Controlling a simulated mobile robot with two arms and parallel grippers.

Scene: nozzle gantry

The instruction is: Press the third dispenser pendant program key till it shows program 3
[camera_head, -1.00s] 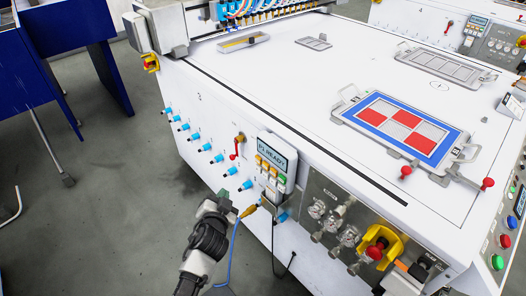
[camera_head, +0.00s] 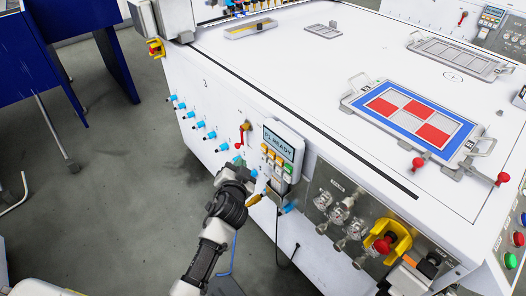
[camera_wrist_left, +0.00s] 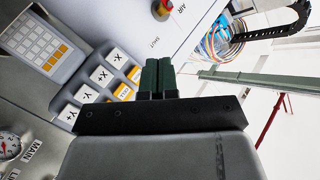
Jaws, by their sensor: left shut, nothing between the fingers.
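The pendant (camera_head: 283,150) hangs on the white front face of the gantry. Its screen (camera_head: 279,143) reads "P1 READY", with rows of yellow, white and green keys (camera_head: 276,160) below. My left gripper (camera_head: 240,161) is shut and empty, just left of the pendant's lower part. In the left wrist view, the shut dark green fingers (camera_wrist_left: 158,64) are close to large white and yellow keys (camera_wrist_left: 115,73), some marked X and Y. Which key the tips face, and whether they touch one, I cannot tell. My right gripper is out of view.
Blue fittings (camera_head: 210,135) and a red-handled valve (camera_head: 243,134) are left of the pendant. Gauges (camera_head: 340,213) and a red stop button on yellow (camera_head: 383,243) are to its right. A cable (camera_head: 279,230) hangs below.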

